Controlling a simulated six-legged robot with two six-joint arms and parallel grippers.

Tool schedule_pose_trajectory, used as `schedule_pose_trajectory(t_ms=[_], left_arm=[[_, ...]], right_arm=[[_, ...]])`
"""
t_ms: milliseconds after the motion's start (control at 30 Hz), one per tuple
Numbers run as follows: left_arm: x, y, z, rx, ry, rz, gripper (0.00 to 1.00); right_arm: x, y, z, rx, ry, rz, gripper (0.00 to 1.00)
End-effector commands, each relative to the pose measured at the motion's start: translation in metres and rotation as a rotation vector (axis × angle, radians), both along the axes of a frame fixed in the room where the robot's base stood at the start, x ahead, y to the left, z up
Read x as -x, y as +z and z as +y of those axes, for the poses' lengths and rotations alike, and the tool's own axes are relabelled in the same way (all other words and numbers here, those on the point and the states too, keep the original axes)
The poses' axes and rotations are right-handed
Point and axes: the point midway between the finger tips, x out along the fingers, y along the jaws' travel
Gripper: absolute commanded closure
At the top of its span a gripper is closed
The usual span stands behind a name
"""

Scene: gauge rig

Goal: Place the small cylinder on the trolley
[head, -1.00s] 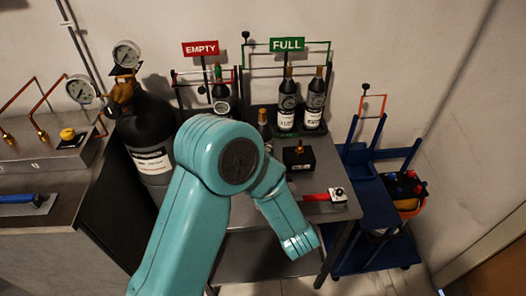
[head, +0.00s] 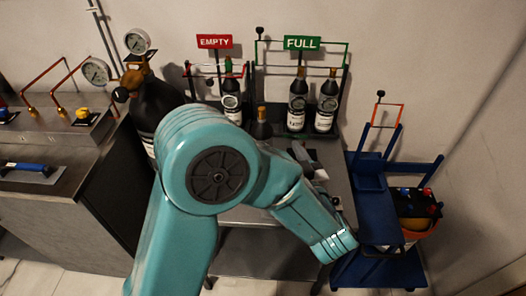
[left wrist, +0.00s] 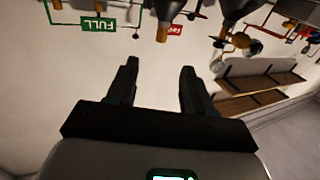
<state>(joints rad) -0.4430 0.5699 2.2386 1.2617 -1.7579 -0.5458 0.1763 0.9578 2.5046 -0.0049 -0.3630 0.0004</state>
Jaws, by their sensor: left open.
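Several small dark cylinders show in the head view; I cannot tell which one the task means. Two labelled ones, a left one (head: 298,104) and a right one (head: 326,107), stand under the FULL sign. A green-topped cylinder (head: 231,97) stands under the EMPTY sign, and a brown-topped cylinder (head: 262,128) stands in front, partly behind my arm. The blue trolley (head: 372,203) stands right of the bench. My left gripper (left wrist: 160,68) is open and empty in the left wrist view; in the head view its jaws are hard to make out above the bench. My right gripper is out of view.
The FULL sign (head: 301,43) and EMPTY sign (head: 214,41) mark racks at the back of the metal bench. A large black cylinder (head: 150,105) with gauges stands left. An orange-rimmed bucket (head: 424,229) is on the trolley's right. The wall is behind.

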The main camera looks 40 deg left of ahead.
Motion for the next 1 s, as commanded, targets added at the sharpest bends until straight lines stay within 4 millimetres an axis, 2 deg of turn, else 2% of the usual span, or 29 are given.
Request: schedule_pose_trajectory(t_ms=[400,667,1000], left_arm=[[-0.05,0.002,0.073,0.0,0.004,0.0,0.48],[-0.066,0.001,0.091,0.0,0.002,0.0,0.48],[-0.093,-0.001,0.128,0.0,0.002,0.0,0.48]], right_arm=[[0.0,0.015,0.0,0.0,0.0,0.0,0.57],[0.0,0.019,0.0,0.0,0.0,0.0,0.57],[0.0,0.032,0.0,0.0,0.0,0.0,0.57]])
